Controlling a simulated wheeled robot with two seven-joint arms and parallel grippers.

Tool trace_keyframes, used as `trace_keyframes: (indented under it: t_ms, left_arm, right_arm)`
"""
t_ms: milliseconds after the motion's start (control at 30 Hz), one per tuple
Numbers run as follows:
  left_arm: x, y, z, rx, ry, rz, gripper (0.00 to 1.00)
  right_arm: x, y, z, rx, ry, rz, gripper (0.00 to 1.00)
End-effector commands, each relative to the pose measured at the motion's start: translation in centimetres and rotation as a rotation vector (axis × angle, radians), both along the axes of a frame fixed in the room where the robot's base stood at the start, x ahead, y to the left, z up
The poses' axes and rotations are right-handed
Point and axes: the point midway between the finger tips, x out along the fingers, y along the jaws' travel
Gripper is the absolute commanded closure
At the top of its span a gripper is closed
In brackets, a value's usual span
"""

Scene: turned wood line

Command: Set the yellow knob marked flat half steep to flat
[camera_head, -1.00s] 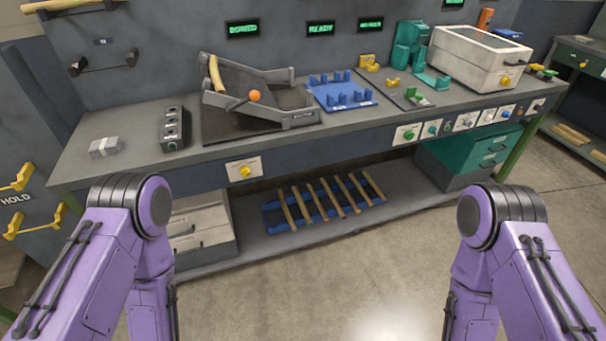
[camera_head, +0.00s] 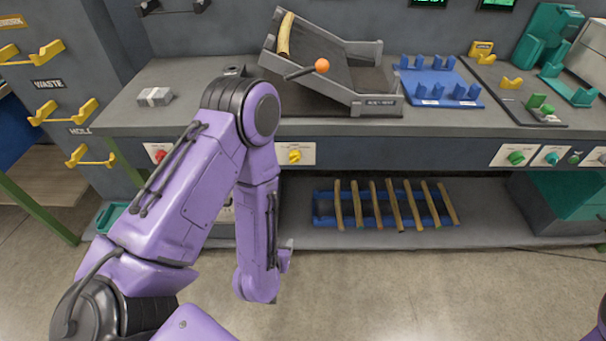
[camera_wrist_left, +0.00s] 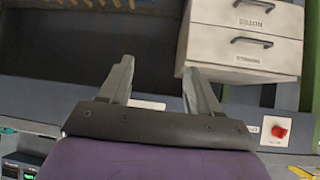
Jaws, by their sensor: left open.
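The yellow knob (camera_head: 295,156) sits on a white plate on the front edge of the bench, below the tilted ramp. Its markings are too small to read. My left gripper (camera_head: 286,256) is below the knob and nearer to me, apart from it, mostly hidden by my forearm. In the left wrist view, my left gripper (camera_wrist_left: 158,65) is open with nothing between its fingers. A sliver of white plate shows behind it there; no yellow knob is clearly visible. My right gripper is out of view.
A red knob (camera_head: 160,155) sits left of the yellow one, partly behind my left arm; it also shows in the left wrist view (camera_wrist_left: 280,132). A blue rack (camera_head: 322,219) with wooden sticks lies on the lower shelf. White drawers (camera_wrist_left: 241,44) stand under the bench.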

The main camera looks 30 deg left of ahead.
Motion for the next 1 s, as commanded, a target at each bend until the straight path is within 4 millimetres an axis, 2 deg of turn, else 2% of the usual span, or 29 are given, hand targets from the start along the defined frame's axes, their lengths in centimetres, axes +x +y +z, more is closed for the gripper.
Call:
trace_keyframes:
  t_ms: [33, 100, 133, 200, 267, 400, 500, 800, 1000]
  left_arm:
    - [3.6, 0.1, -2.1, 0.056, -0.127, -0.012, 0.37]
    - [7.5, 0.4, 0.1, 0.158, -0.281, -0.016, 0.37]
    - [8.8, 0.6, 1.1, 0.198, -0.335, -0.01, 0.37]
    - [11.2, 1.1, 3.4, 0.281, -0.437, 0.017, 0.37]
    - [12.4, 1.5, 5.1, 0.334, -0.496, 0.044, 0.37]
    - [13.6, 2.2, 7.5, 0.395, -0.555, 0.082, 0.37]
    - [14.8, 2.9, 8.0, 0.402, -0.558, 0.087, 0.37]
    - [20.2, 6.5, 7.8, 0.402, -0.553, 0.087, 0.37]
    - [22.2, 7.5, 7.7, 0.402, -0.552, 0.081, 0.37]
  right_arm:
    - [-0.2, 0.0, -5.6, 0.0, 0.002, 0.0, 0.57]
    - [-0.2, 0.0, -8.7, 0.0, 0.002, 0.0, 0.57]
    - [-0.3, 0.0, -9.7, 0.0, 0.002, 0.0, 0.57]
    - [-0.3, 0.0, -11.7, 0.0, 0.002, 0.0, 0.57]
    - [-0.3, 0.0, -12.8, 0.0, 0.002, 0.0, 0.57]
    - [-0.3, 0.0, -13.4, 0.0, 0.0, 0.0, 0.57]
    - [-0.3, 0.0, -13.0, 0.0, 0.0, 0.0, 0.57]
    - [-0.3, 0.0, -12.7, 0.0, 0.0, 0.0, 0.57]
    - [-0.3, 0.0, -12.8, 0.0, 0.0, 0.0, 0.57]
